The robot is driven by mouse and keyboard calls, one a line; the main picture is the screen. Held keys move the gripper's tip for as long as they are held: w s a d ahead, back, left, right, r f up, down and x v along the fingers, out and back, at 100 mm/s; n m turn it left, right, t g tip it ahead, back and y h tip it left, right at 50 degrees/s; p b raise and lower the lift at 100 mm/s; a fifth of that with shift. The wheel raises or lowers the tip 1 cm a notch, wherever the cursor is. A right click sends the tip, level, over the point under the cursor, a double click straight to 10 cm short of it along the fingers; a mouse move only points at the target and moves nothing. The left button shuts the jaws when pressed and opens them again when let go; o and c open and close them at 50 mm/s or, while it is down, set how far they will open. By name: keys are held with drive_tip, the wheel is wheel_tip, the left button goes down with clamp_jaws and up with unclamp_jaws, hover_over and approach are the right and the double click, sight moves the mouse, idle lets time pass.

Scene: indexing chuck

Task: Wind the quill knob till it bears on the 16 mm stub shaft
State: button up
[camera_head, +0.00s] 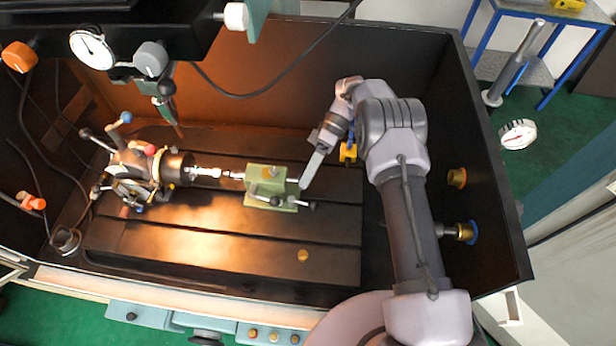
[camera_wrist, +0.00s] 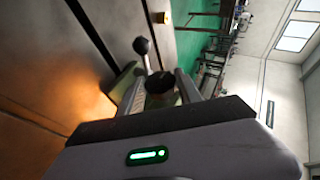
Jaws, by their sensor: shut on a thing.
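The green tailstock (camera_head: 265,200) stands on the slotted bed in the head view, right of the chuck. My gripper (camera_head: 304,184) reaches its right end from the upper right. In the wrist view my gripper (camera_wrist: 160,84) is shut on the dark, round quill knob (camera_wrist: 160,82), with one finger on either side. The fingers hide the knob in the head view. The bright stub shaft (camera_head: 204,172) sticks out of the chuck (camera_head: 174,166) toward the tailstock. The quill's tip (camera_head: 237,175) lies close to the shaft's end; I cannot tell whether they touch.
A black-ended lever (camera_head: 310,205) projects from the tailstock's front right; its ball (camera_wrist: 142,46) shows beside the knob in the wrist view. Several coloured handles surround the chuck at left. A yellow block (camera_head: 348,153) stands behind my gripper.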

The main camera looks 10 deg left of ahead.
drive_tip(key=o, duration=1.4)
drive_tip(key=shift+c, duration=0.2)
